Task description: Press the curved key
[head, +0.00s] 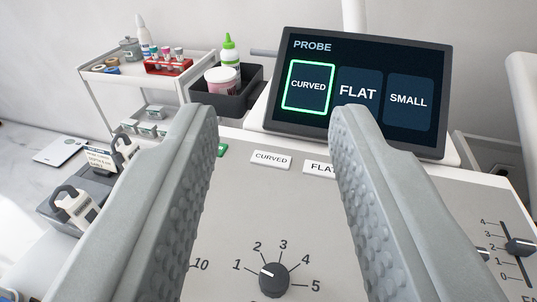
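The curved key (271,159) is a white key with dark lettering on the grey console panel (260,215). The flat key (318,168) lies just right of the curved key and is partly hidden by my right finger. The screen (363,90) behind reads PROBE, with the CURVED tile (308,86) outlined in bright green; the FLAT and SMALL tiles are not outlined.
A black dial (274,280) numbered around its edge sits low on the panel. A slider (519,248) is at the right. A white trolley (110,92) and black bin (232,104) stand behind left.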

